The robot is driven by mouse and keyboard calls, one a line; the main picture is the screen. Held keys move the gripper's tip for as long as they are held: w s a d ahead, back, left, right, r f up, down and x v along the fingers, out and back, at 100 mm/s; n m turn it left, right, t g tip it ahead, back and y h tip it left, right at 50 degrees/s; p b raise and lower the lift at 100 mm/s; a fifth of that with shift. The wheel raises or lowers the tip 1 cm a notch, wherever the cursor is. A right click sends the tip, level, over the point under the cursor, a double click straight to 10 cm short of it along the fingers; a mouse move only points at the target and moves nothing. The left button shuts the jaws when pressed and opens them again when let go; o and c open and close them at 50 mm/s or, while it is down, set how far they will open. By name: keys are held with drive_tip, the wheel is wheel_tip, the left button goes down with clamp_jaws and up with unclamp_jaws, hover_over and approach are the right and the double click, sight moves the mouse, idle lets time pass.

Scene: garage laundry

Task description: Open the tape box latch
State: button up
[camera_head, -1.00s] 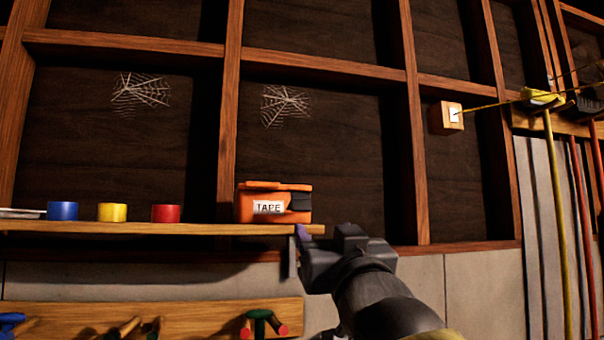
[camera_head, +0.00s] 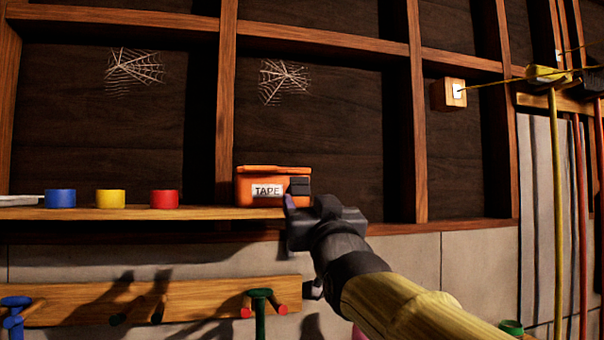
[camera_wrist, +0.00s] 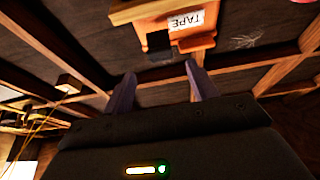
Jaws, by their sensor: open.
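The orange tape box (camera_head: 254,198) with a white TAPE label sits on the wooden shelf near its right end. Its dark latch (camera_head: 299,186) is on the front right corner. My gripper (camera_head: 289,202) is just in front of and below the latch, and its near parts hide the box's lower right corner. In the wrist view the tape box (camera_wrist: 194,40) appears upside down beyond the fingers, with the dark latch (camera_wrist: 160,46) between and ahead of them. My gripper (camera_wrist: 158,84) is open and empty there. I cannot tell whether a finger touches the latch.
The shelf (camera_head: 130,213) also holds a blue roll (camera_head: 61,198), a yellow roll (camera_head: 110,199) and a red roll (camera_head: 164,199) to the left of the box. Below hangs a wooden tool rack (camera_head: 200,300). Wall studs stand behind; yellow and red poles are at the right.

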sight(301, 186)
drive_tip(key=p+x, duration=0.4)
drive_tip(key=x, duration=0.4)
drive_tip(key=shift+w+a+r+p, duration=0.1)
drive_tip(key=shift+w+r+p, duration=0.1)
drive_tip(key=shift+r+p, duration=0.1)
drive_tip(key=shift+w+a, duration=0.15)
drive_tip(key=shift+w, duration=0.35)
drive_tip(key=shift+r+p, duration=0.1)
drive_tip(key=shift+p, duration=0.2)
drive_tip(key=c, duration=1)
